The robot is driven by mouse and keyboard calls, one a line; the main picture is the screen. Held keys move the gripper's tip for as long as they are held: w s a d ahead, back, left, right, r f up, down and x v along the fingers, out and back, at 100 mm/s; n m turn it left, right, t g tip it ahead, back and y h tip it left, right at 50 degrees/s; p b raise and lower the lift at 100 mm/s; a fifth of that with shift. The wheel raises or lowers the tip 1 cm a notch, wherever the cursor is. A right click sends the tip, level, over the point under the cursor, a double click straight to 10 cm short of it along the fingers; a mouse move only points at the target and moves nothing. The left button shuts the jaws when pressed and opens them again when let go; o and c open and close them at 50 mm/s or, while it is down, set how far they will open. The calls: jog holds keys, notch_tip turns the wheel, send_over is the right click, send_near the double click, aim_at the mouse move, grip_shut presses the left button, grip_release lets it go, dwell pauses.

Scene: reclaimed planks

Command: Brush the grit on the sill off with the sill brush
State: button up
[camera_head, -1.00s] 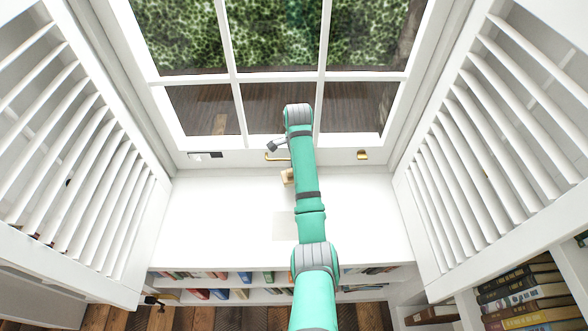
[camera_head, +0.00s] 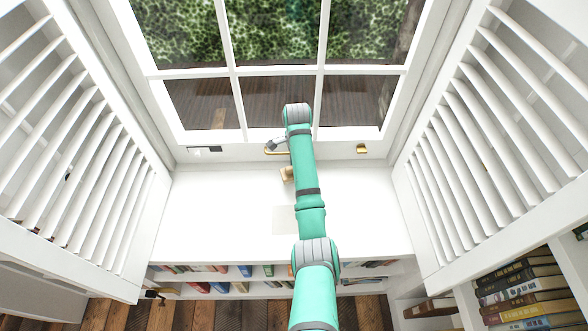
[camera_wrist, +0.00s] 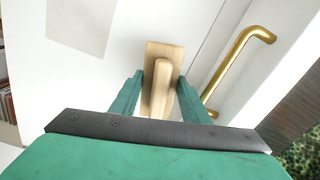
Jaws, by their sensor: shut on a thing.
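The sill brush (camera_wrist: 168,56) is a pale wooden block with a raised grip. In the wrist view my gripper (camera_wrist: 158,92) is shut on that grip, one finger on each side. In the head view the brush (camera_head: 287,174) shows as a small tan piece beside my arm, near the back of the white sill (camera_head: 220,200); the gripper itself is mostly hidden by my arm. A pale square patch (camera_head: 285,220) lies on the sill, left of my arm; it also shows in the wrist view (camera_wrist: 80,25). I cannot make out separate grains of grit. The bristles are hidden.
A brass handle (camera_wrist: 240,58) on the window frame is close to the brush. A brass catch (camera_head: 361,149) and a dark-and-white fitting (camera_head: 205,150) sit on the frame. Louvred shutters (camera_head: 85,170) flank the sill. Books (camera_head: 245,271) stand below. The sill's left side is clear.

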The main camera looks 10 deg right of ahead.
jog(key=shift+f, duration=0.45)
jog(key=shift+w+f, duration=0.15)
jog(key=shift+w, duration=0.05)
jog(key=shift+a, duration=0.2)
jog(key=shift+s+d, duration=0.15)
jog(key=shift+d, duration=0.15)
jog(key=d, duration=0.3)
jog(key=shift+s, duration=0.4)
jog(key=shift+d, duration=1)
